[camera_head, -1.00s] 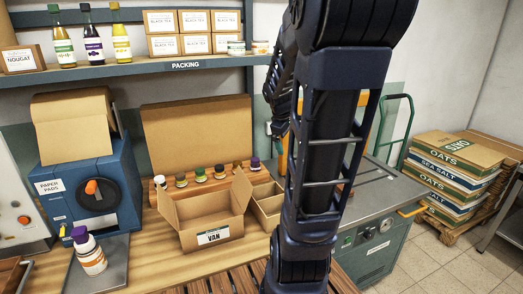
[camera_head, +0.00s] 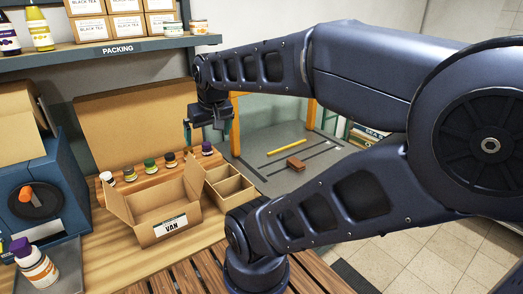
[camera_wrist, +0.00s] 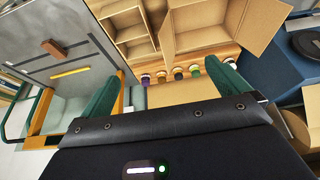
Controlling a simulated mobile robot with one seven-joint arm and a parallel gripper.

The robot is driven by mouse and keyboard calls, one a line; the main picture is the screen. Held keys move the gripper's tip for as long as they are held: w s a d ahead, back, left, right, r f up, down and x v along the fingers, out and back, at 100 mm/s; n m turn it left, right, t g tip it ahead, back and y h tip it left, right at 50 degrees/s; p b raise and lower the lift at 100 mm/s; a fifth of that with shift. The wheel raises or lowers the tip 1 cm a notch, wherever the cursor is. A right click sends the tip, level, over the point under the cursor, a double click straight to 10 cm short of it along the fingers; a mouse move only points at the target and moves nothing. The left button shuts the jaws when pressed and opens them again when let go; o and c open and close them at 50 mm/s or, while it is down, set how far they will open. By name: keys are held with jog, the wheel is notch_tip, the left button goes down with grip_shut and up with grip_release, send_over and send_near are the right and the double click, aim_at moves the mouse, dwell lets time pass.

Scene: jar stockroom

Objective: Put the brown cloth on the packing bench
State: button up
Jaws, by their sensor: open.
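A small brown folded piece (camera_head: 296,163), which looks like the brown cloth, lies on the grey metal table right of the bench. It also shows at upper left in the wrist view (camera_wrist: 53,47). The wooden packing bench (camera_head: 100,262) runs under the PACKING shelf, with its slatted front part partly behind my arm. My gripper (camera_head: 208,128) hangs above the back of the bench, left of and apart from the cloth. It is open and empty; its green fingers are spread in the wrist view (camera_wrist: 166,90).
On the bench stand an open VAN box (camera_head: 168,228), a divided carton (camera_head: 228,188), several small jars and a blue dispenser (camera_head: 40,195). A yellow stick (camera_head: 286,147) lies behind the cloth. An orange upright (camera_head: 234,125) stands between gripper and cloth.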

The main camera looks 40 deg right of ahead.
jog(key=w+d+f+m+g, duration=0.1)
jog(key=w+d+f+m, duration=0.3)
jog(key=w+d, duration=0.65)
jog(key=w+d+f+m+g, duration=0.25)
jog(key=w+d+m, duration=0.35)
jog(key=w+d, duration=0.45)
jog(key=m+g, duration=0.1)
jog(key=m, duration=0.7)
send_over(296, 162)
notch_tip(296, 162, down, 22)
jog(key=f, duration=0.5)
jog(key=shift+w+f, duration=0.2)
jog(key=shift+w, duration=0.1)
jog(key=shift+s+d+f, duration=0.1)
jog(key=shift+s+f, duration=0.05)
jog(key=shift+f, duration=2.4)
jog(key=c, duration=0.9)
jog(key=shift+r, duration=0.1)
